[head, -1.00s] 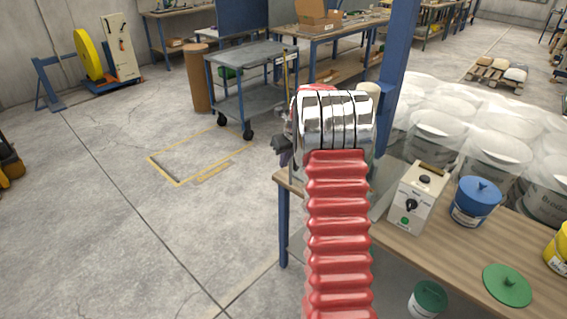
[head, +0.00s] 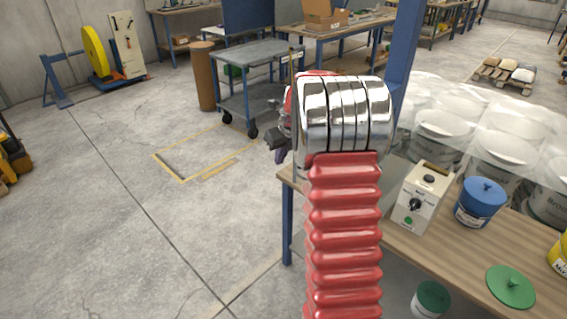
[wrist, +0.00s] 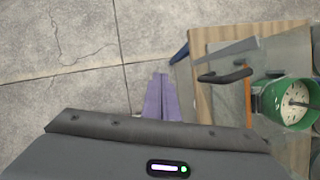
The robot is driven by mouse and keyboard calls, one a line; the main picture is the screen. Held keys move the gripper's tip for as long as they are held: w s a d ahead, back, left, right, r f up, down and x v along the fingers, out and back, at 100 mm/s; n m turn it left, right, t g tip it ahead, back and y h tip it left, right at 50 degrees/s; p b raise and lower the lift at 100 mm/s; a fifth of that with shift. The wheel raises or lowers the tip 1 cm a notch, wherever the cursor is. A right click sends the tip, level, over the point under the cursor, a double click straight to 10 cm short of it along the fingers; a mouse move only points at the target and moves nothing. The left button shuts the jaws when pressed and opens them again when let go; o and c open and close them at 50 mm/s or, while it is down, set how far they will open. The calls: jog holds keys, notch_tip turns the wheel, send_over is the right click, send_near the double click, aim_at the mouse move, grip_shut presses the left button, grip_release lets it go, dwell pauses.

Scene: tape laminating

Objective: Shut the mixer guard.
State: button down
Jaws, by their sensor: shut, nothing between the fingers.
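In the wrist view a clear panel, seemingly the mixer guard (wrist: 212,95), stands at the bench end with a black bar handle (wrist: 226,76) and an orange strip at its right. How far it stands open I cannot tell. A green tub (wrist: 284,112) with a pale speckled inside and a dark tool in it is right of the panel. My gripper (wrist: 160,78) has purple fingers, shut and empty, pointing over the floor left of the handle and apart from it. In the head view my gripper (head: 280,156) shows small beside my arm, which hides most of the guard and mixer.
The wooden bench (head: 440,248) holds a white control box (head: 417,196), a blue lidded tub (head: 479,203) and a green lid (head: 510,287). A blue post (head: 402,55) rises behind. White buckets under film (head: 470,110) stand beyond.

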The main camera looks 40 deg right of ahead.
jog(key=shift+s+a+r, duration=0.1)
jog(key=shift+a+r, duration=0.2)
jog(key=shift+r, duration=0.5)
jog(key=shift+s+a+r, duration=0.15)
jog(key=shift+a+r, duration=0.1)
jog(key=shift+r, duration=0.5)
jog(key=shift+s+a+r, duration=0.1)
jog(key=shift+a+r, duration=0.2)
jog(key=shift+r, duration=0.5)
jog(key=s+a+r+n, duration=0.5)
jog(key=s+a+n, duration=0.1)
jog(key=a+n, duration=0.25)
jog(key=s+a+r+n, duration=0.5)
jog(key=a+n, duration=0.3)
jog(key=a, duration=0.2)
jog(key=s+a+f+n, duration=0.1)
jog(key=s+a+n, duration=0.5)
jog(key=s+n, duration=0.4)
jog(key=s+a+f+n+t, duration=0.1)
jog(key=s+a+n, duration=0.5)
jog(key=s+n, duration=0.3)
jog(key=shift+s+a+f+n, duration=0.15)
jog(key=shift+s+f+n, duration=0.2)
jog(key=shift+n, duration=0.5)
